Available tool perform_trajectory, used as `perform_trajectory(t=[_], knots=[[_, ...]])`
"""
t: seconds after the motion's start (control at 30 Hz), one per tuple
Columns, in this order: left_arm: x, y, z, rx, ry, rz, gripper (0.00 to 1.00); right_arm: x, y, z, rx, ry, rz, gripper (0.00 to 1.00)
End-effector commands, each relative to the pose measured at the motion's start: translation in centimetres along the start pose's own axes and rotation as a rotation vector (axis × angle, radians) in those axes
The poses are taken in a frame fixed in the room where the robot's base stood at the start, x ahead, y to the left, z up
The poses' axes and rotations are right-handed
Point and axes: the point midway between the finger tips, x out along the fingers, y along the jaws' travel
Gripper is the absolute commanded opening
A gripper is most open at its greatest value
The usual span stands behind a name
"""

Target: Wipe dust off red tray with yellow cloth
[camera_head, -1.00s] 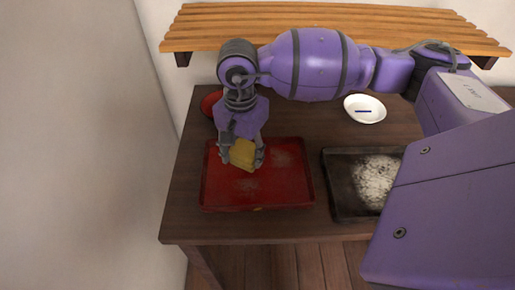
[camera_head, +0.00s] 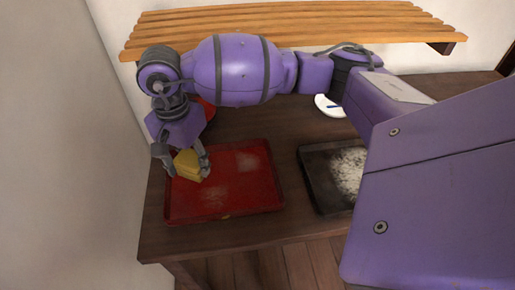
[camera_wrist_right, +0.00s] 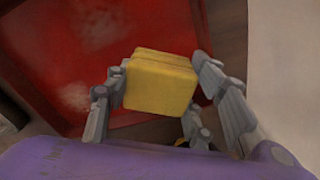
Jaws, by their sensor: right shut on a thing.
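The red tray (camera_head: 240,199) lies on the dark wooden table. Pale dust patches show on its right rear part and near its middle. My right gripper (camera_head: 188,174) is shut on the yellow cloth (camera_head: 187,164), a folded block, at the tray's left edge. In the right wrist view the cloth (camera_wrist_right: 161,82) sits between the fingers, with the red tray (camera_wrist_right: 40,40) behind it and dust patches to its left. I cannot tell whether the cloth touches the tray. My left gripper is not in view.
A black tray (camera_head: 312,178) with a heap of whitish dust stands right of the red tray, partly hidden by my arm. A white plate (camera_head: 328,107) and a red dish (camera_head: 207,109) are behind. A slatted wooden shelf (camera_head: 300,20) runs along the back wall. A wall is close at left.

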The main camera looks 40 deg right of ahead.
Motion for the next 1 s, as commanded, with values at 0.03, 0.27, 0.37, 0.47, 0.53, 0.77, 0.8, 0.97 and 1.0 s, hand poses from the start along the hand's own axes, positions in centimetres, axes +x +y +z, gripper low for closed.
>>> perform_trajectory(t=[0.03, 0.27, 0.37, 0.47, 0.53, 0.77, 0.8, 0.97, 1.0], knots=[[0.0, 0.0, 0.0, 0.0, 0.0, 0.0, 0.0, -0.2, -0.3, 0.1, -0.001, 0.002, -0.004, 0.28], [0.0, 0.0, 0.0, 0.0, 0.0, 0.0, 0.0, -0.3, -0.3, 0.0, 0.0, 0.002, -0.004, 0.28], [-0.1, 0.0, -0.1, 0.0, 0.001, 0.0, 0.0, -0.5, -0.3, 0.0, 0.0, 0.003, -0.005, 0.28], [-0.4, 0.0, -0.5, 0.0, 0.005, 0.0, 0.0, -1.2, -0.3, 0.0, 0.0, 0.003, -0.006, 0.28], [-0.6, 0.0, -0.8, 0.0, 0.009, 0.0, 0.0, -1.9, -0.3, 0.0, 0.0, 0.003, -0.007, 0.28], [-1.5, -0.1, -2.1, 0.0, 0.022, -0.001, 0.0, -4.3, -0.3, 0.0, 0.0, 0.004, -0.008, 0.28], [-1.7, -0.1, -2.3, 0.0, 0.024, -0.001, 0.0, -4.7, -0.3, -0.1, 0.0, 0.004, -0.008, 0.28], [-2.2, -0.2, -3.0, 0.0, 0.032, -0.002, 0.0, -6.2, -0.2, -0.1, 0.0, 0.004, -0.006, 0.28], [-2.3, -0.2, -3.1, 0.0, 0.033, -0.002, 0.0, -6.3, -0.2, -0.1, 0.0, 0.003, -0.006, 0.28]])
